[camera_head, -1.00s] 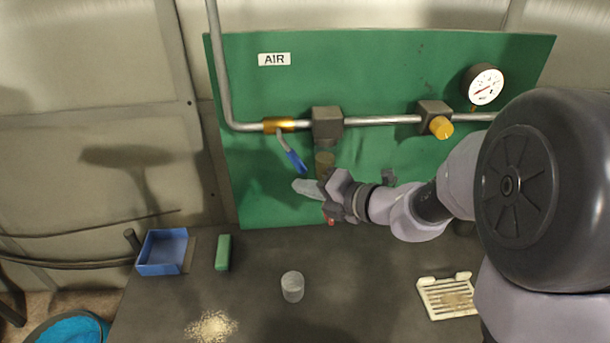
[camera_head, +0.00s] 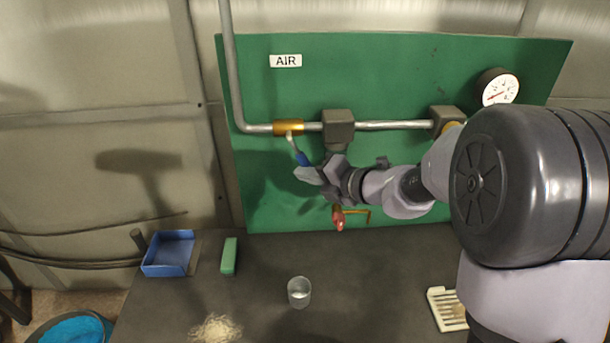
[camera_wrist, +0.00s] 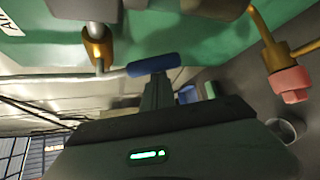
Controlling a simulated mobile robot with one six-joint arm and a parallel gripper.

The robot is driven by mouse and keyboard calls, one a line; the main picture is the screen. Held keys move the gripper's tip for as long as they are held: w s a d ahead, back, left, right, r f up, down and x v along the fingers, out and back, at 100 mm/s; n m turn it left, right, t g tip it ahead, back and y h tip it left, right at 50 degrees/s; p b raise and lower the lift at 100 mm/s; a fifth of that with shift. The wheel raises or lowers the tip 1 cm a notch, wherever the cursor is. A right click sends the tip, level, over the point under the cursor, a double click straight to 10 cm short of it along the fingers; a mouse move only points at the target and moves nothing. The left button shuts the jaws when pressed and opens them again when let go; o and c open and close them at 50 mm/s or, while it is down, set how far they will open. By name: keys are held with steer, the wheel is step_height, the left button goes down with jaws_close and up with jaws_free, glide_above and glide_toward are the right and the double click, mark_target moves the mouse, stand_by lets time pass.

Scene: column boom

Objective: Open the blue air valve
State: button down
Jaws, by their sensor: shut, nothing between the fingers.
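The air valve has a brass body (camera_head: 288,127) on the grey pipe under the AIR sign. Its lever, with a blue grip (camera_head: 303,158), hangs down and slants to the right. In the wrist view the blue grip (camera_wrist: 154,66) lies across the fingertips, beside the brass body (camera_wrist: 98,47). My gripper (camera_head: 306,174) is shut and empty, its fingertips at the lower end of the grip. In the wrist view the shut fingers (camera_wrist: 157,82) reach the grip's edge; I cannot tell if they touch it. The gripper partly hides the grip's lower end in the head view.
A red knob (camera_head: 338,218) with a brass pipe is below my gripper. A gauge (camera_head: 498,88) is at the upper right. A blue tray (camera_head: 168,253), a green block (camera_head: 229,256), a clear cup (camera_head: 299,292) and a white rack (camera_head: 446,308) are on the dark bench.

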steer(key=shift+r, duration=0.1)
steer(key=shift+d+r+p, duration=0.1)
steer(key=shift+d+p, duration=0.1)
steer(key=shift+p, duration=0.55)
steer(key=shift+d+r+h+p, duration=0.1)
steer(key=shift+h+p, duration=0.2)
steer(key=shift+h, duration=0.1)
steer(key=d+r+n+g+h+p, duration=0.1)
steer(key=d+r+n+h+p, duration=0.3)
steer(key=p, duration=0.8)
steer(key=shift+r+h, duration=0.9)
steer(key=shift+r, duration=0.2)
steer(key=shift+d, duration=0.15)
